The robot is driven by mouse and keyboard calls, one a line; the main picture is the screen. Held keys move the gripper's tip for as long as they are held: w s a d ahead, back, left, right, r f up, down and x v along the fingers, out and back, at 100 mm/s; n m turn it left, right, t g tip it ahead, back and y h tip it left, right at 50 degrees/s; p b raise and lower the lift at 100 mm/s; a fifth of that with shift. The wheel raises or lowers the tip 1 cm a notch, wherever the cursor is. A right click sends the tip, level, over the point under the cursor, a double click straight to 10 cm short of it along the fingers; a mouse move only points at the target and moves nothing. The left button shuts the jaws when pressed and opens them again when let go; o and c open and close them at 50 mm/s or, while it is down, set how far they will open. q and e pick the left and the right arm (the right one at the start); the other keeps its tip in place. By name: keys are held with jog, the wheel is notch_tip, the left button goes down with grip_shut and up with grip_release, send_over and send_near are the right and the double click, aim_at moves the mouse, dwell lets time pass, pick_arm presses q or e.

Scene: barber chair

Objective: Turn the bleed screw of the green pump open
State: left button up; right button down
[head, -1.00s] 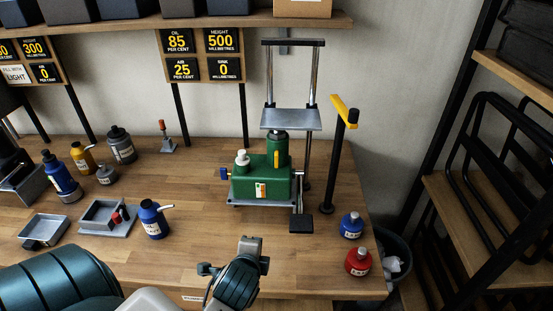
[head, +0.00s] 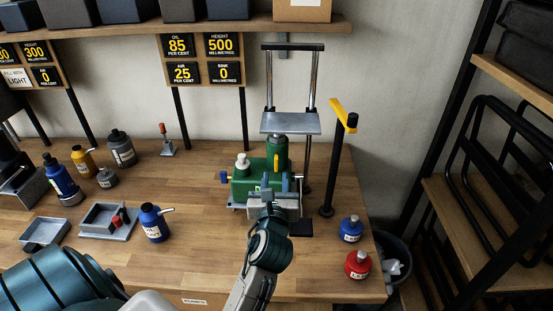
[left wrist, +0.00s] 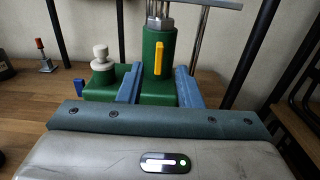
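The green pump (head: 243,190) stands on the bench under a chrome frame, and its body also shows in the left wrist view (left wrist: 158,95). A yellow lever (left wrist: 158,57) is upright on the pump's cylinder. A blue knob (head: 224,177) sticks out at the pump's left side, and it shows in the left wrist view (left wrist: 81,87). I cannot tell for certain which is the bleed screw. A cream cap (head: 242,160) tops the body. My left gripper (head: 277,181) is open in front of the pump, its blue fingers apart below the yellow lever, with nothing clearly held.
A black post with a yellow handle (head: 343,114) stands right of the pump. Blue (head: 351,229) and red (head: 358,265) bottles stand near the right edge. A tray (head: 108,219) and a blue bottle (head: 154,222) are left. Bare bench lies between them and the pump.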

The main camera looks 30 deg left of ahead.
aim_at(276, 163)
pick_arm(q)
jog(key=p+x, duration=0.2)
jog(key=x, duration=0.6)
jog(key=shift+w+a, duration=0.15)
grip_shut()
